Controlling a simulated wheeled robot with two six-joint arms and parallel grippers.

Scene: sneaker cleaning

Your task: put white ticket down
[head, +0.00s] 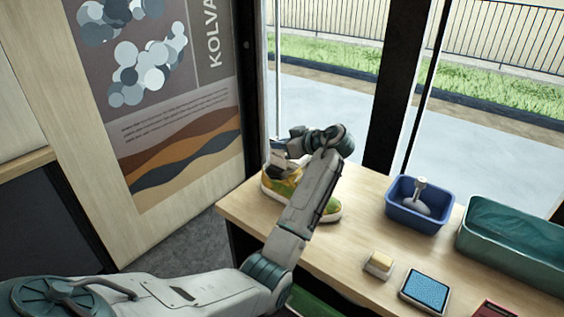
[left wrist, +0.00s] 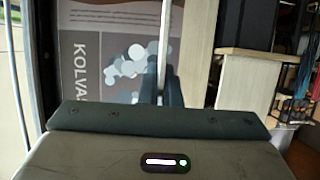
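My left gripper (head: 279,162) is above the back left corner of the table, over a yellow and green sneaker (head: 329,211). My left forearm hides much of the sneaker. In the left wrist view, the white ticket (left wrist: 165,40) shows edge-on as a thin pale strip between the two close fingers of my left gripper (left wrist: 160,88), which look shut on it. In the head view the ticket is hard to tell from the pale parts of the gripper. My right gripper is not in view.
Bare table lies between sneaker and bin.

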